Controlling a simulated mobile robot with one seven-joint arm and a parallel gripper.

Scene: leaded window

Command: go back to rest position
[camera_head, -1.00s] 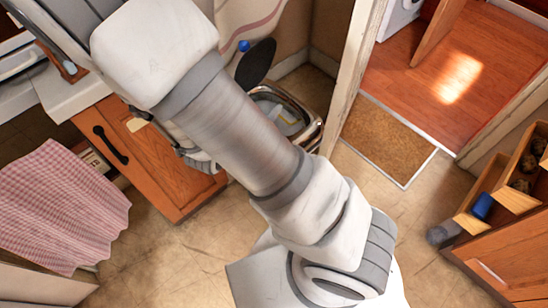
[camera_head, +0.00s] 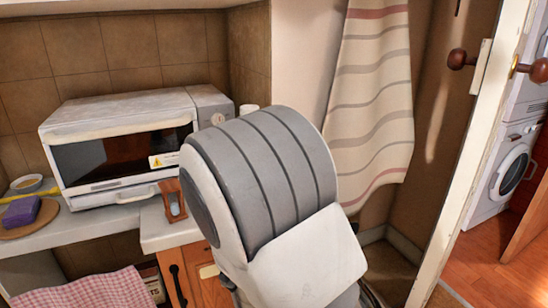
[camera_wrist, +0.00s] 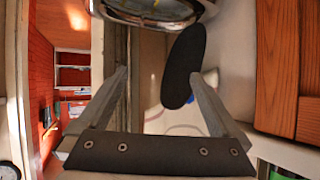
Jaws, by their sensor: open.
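My gripper (camera_wrist: 160,74) shows in the wrist view with its two fingers spread apart and nothing between the tips. A bin (camera_wrist: 150,10) with a metal rim is beyond the fingers at the top of that view. Its dark oval lid (camera_wrist: 184,66) stands open and appears behind the right finger. In the head view my arm fills the lower middle, and my gripper is hidden there.
In the head view a white countertop oven (camera_head: 125,145) stands on the counter at left. A striped cloth (camera_head: 372,100) hangs behind my arm. A door frame (camera_head: 455,170) and a washing machine (camera_head: 510,175) are at right. A checkered cloth (camera_head: 85,290) hangs lower left.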

